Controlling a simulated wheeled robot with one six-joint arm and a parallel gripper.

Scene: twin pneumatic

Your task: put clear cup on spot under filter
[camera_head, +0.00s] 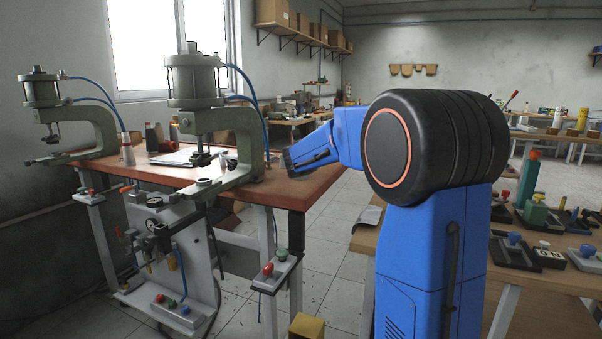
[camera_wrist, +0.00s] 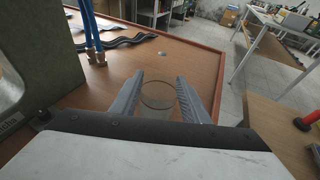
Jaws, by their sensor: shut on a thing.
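The clear cup (camera_wrist: 158,101) is a see-through round vessel between the two grey ridged fingers of my gripper (camera_wrist: 160,98) in the wrist view. My gripper is shut on it, above or at the brown tabletop (camera_wrist: 195,58); I cannot tell whether the cup touches the wood. In the head view my gripper (camera_head: 288,160) is at the right end of the press bench, right of the nearer green press (camera_head: 238,140). The cup cannot be made out there. I cannot clearly identify the filter or the spot under it in either view.
Blue hoses (camera_wrist: 92,32) and dark wavy strips (camera_wrist: 125,43) are left of and beyond the fingers. The green press body (camera_wrist: 35,45) stands close on the left. A second press (camera_head: 75,115) stands farther left.

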